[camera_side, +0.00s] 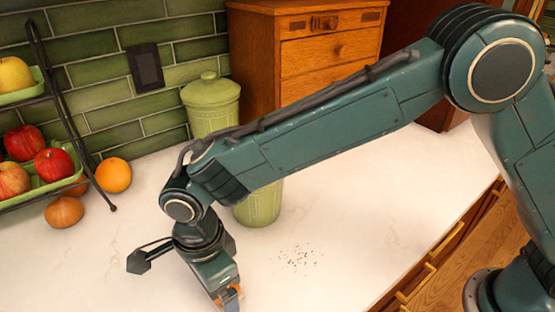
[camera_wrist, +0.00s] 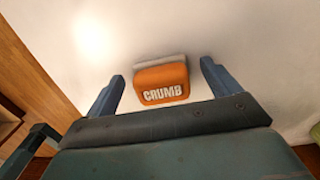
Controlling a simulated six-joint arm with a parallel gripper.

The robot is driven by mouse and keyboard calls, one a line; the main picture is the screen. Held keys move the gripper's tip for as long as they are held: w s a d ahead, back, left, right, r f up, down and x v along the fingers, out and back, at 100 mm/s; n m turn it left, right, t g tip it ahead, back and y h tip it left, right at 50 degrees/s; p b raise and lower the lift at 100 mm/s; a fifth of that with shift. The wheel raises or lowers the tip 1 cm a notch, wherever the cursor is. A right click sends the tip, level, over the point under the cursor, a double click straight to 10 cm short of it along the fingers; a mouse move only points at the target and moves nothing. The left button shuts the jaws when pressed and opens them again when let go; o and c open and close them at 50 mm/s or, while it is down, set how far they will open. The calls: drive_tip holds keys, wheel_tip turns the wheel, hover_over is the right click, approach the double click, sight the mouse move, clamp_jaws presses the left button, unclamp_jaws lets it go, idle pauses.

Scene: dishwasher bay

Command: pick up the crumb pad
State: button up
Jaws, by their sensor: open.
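The crumb pad (camera_wrist: 162,84) is a small orange block with white CRUMB lettering and a pale grey layer along its far side in the wrist view. It lies on the white counter. My gripper (camera_wrist: 161,70) is open, with one blue finger on each side of the pad and visible gaps between. In the side view my gripper (camera_side: 228,298) is low over the counter near the bottom edge. Only a sliver of orange shows there, and the rest of the pad is hidden.
Dark crumbs (camera_side: 299,259) lie scattered on the counter (camera_side: 350,230) to the right of my gripper. A green lidded canister (camera_side: 211,105) stands behind my arm. A fruit rack (camera_side: 62,125) and an orange (camera_side: 113,175) are at left. A wooden drawer cabinet (camera_side: 300,65) stands at the back.

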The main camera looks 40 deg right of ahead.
drive_tip(key=shift+f, duration=0.35)
drive_tip(key=c, duration=1.1)
drive_tip(key=shift+o, duration=0.2)
drive_tip(key=shift+r, duration=0.1)
wheel_tip(320, 180, up, 18)
idle(0.5)
